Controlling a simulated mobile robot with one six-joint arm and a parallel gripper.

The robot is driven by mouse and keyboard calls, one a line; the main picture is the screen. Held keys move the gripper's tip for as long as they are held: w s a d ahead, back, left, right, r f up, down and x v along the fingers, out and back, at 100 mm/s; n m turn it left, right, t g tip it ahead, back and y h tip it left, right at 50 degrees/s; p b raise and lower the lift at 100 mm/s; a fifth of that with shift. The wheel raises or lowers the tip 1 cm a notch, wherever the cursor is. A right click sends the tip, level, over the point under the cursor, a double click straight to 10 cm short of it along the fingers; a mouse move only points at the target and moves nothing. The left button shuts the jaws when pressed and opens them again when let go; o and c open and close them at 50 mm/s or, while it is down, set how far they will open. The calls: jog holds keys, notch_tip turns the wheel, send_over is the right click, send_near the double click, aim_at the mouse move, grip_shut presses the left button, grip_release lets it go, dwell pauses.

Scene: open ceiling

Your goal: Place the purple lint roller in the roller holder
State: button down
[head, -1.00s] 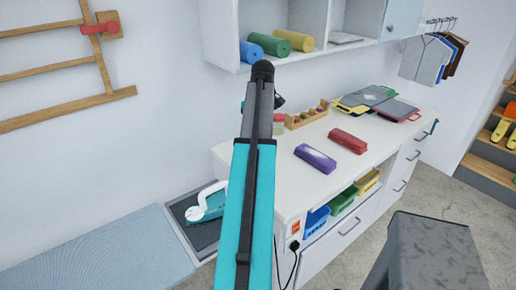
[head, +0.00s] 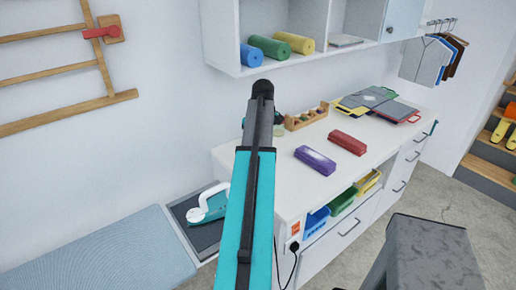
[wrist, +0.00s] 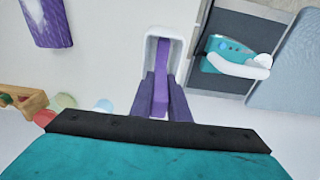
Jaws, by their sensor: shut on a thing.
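In the wrist view my gripper (wrist: 163,108) is shut on a narrow purple bar, which I take to be the lint roller (wrist: 162,75). The bar runs away from the fingers, and its far part shows within the outline of a white rounded frame (wrist: 178,40), which looks like the roller holder. I cannot tell whether the roller is inside the frame or above it. The frame lies over the white counter near its end. In the head view my arm hides the roller, the frame and the fingers.
The counter (head: 335,190) bears a purple case (head: 315,160), a red case (head: 347,142), and a wooden rack (head: 307,117) with round coloured tops. A teal iron-like object (head: 208,208) lies on a dark board beside the counter. A shelf (head: 235,35) hangs above.

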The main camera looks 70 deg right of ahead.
jog(key=shift+f, duration=0.6)
jog(key=c, duration=1.7)
grip_release()
jog(key=shift+s+a+r+b, duration=0.2)
jog(key=shift+r+b, duration=0.25)
jog(key=shift+r, duration=1.6)
jog(key=shift+s+a+r+b, duration=0.1)
jog(key=shift+s+r+b, duration=0.3)
jog(key=shift+r, duration=1.6)
jog(key=shift+s+a+r+b, duration=0.1)
jog(key=shift+r+b, duration=0.45)
jog(key=shift+r, duration=1.5)
jog(key=shift+w, duration=0.1)
